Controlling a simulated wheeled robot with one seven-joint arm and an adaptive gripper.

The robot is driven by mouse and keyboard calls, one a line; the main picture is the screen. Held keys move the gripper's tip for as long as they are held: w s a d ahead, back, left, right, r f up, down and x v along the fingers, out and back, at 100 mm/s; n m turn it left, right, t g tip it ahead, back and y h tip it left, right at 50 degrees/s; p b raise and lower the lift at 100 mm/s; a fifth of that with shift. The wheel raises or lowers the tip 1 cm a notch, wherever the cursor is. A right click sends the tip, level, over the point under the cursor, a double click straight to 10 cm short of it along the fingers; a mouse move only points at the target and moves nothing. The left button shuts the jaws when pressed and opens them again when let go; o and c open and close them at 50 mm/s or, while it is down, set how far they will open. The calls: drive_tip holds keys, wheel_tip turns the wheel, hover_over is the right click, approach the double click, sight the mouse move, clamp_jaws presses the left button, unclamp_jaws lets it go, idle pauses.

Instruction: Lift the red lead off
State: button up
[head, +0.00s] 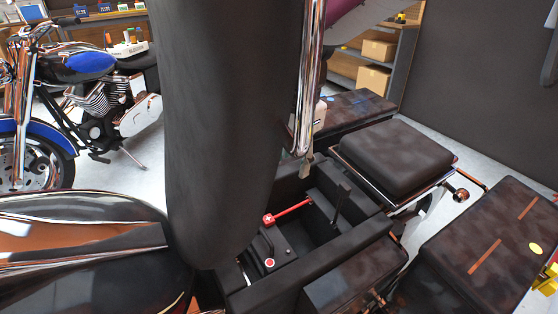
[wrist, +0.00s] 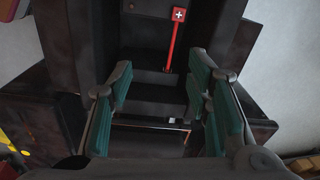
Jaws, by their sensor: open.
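The red lead (head: 287,212) has a square red end with a white plus sign and a straight red shaft. It lies in the open black compartment (head: 235,300) of the motorcycle, beside a black battery (head: 284,259) with a round red-and-white mark. In the wrist view the red lead (wrist: 172,42) runs down from its plus-marked end at the top, past the fingertips. My gripper (wrist: 160,80) is open and empty, its teal-padded fingers spread on either side of the lead's lower end. No contact shows.
A black upright bar (head: 340,203) stands at the compartment's right. A black seat pad (head: 388,158) and dark boxes (head: 490,250) lie to the right. A blue motorcycle (head: 85,85) stands at left. Shelves with cartons (head: 378,50) are behind. Pale floor shows between.

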drive_tip(key=m+b, duration=0.2)
drive_tip(key=b, duration=0.1)
approach(268, 218)
drive_tip(key=f+b, duration=0.1)
drive_tip(key=f, duration=0.2)
drive_tip(key=f+b, duration=0.2)
drive_tip(key=w+f+b, duration=0.1)
drive_tip(key=f+b, duration=0.1)
drive_tip(key=f, duration=0.1)
drive_tip(key=shift+a+f, duration=0.2)
drive_tip(key=shift+f, duration=0.1)
drive_tip(key=shift+c, duration=0.2)
clamp_jaws()
